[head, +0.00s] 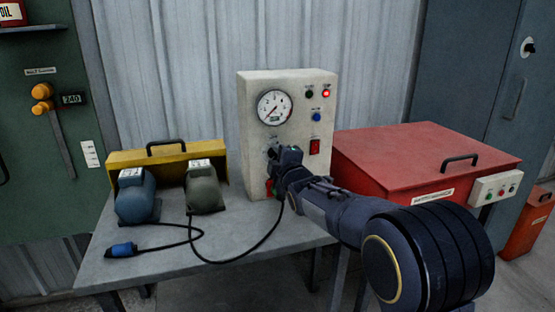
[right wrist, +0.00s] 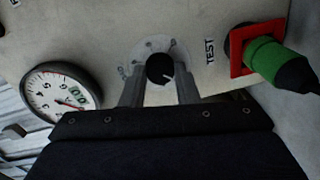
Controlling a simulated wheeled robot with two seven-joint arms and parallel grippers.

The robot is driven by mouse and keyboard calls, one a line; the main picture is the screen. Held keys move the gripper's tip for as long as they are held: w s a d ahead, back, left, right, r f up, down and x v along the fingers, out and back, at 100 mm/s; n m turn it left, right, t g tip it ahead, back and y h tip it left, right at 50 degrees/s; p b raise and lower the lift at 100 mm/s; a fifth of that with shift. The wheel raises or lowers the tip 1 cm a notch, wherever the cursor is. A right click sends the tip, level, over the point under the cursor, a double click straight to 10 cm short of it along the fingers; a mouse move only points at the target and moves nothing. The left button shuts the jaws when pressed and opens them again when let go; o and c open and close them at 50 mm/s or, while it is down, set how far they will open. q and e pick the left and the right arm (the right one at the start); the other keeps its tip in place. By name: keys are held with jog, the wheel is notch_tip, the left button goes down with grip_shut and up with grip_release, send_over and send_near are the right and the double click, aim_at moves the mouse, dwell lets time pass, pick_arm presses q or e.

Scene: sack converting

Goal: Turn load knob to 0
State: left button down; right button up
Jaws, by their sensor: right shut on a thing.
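The load knob (right wrist: 160,69) is a small round black knob with a white pointer line, on a pale dial plate with small marks. In the right wrist view its pointer slants to the lower right. The marks at the dial's left are too small to read surely. My right gripper (right wrist: 159,82) is shut on the knob, one finger on each side. In the head view the right gripper (head: 274,160) is against the front of the cream test box (head: 256,88), below the gauge, and hides the knob. My left gripper is in neither view.
The round gauge (head: 274,107) is above the gripper, with a red switch (head: 314,147) to its right. A green plug (right wrist: 268,58) sits in a red socket near the knob. Two motors (head: 136,197) (head: 204,188) and a cable lie on the grey table (head: 180,270). A red chest (head: 420,155) stands right.

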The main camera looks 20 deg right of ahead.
jog(key=shift+f, duration=0.1)
dwell(0.3)
jog(key=o, duration=1)
jog(key=shift+c, duration=0.2)
jog(key=s, duration=0.7)
jog(key=shift+s+d+r+p, duration=0.15)
jog(key=shift+s+r+p, duration=0.1)
jog(key=shift+s+p, duration=0.15)
